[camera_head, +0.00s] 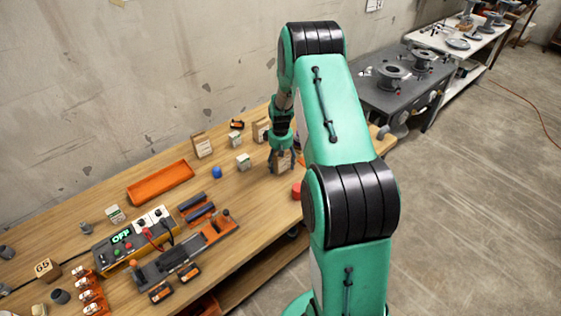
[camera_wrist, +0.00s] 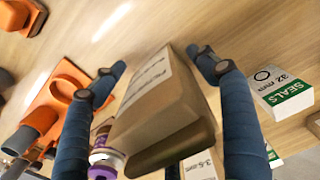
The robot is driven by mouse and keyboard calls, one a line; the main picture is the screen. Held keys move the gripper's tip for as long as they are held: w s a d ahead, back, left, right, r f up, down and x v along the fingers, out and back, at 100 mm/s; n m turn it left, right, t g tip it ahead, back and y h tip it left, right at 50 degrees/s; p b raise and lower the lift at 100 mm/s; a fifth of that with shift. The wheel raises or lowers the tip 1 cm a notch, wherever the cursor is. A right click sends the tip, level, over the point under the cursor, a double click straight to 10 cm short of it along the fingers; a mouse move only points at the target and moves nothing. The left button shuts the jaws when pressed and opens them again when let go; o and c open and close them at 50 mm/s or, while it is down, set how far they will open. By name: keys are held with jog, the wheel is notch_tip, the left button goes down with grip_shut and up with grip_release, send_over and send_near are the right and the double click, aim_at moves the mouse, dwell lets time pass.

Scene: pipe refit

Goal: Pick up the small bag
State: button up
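A small brown paper bag (camera_wrist: 165,105) with a pale printed label stands between the two fingers of my gripper (camera_wrist: 155,68) in the wrist view. The fingers are spread, with a narrow gap visible beside the bag, clearest on the left. In the head view my gripper (camera_head: 281,165) points down at the right part of the workbench, with the bag (camera_head: 284,159) partly hidden between its fingers. The bag seems to rest on the wood.
A white and green SEALS box (camera_wrist: 285,92) lies right of the fingers. Other brown bags (camera_head: 202,145), a white box (camera_head: 243,162), a blue item (camera_head: 217,172) and a red item (camera_head: 296,190) stand nearby. An orange tray (camera_head: 160,182) lies left.

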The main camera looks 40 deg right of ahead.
grip_shut()
jog(key=shift+r, duration=0.1)
jog(key=shift+r+p, duration=0.9)
jog(key=shift+r, duration=4.05)
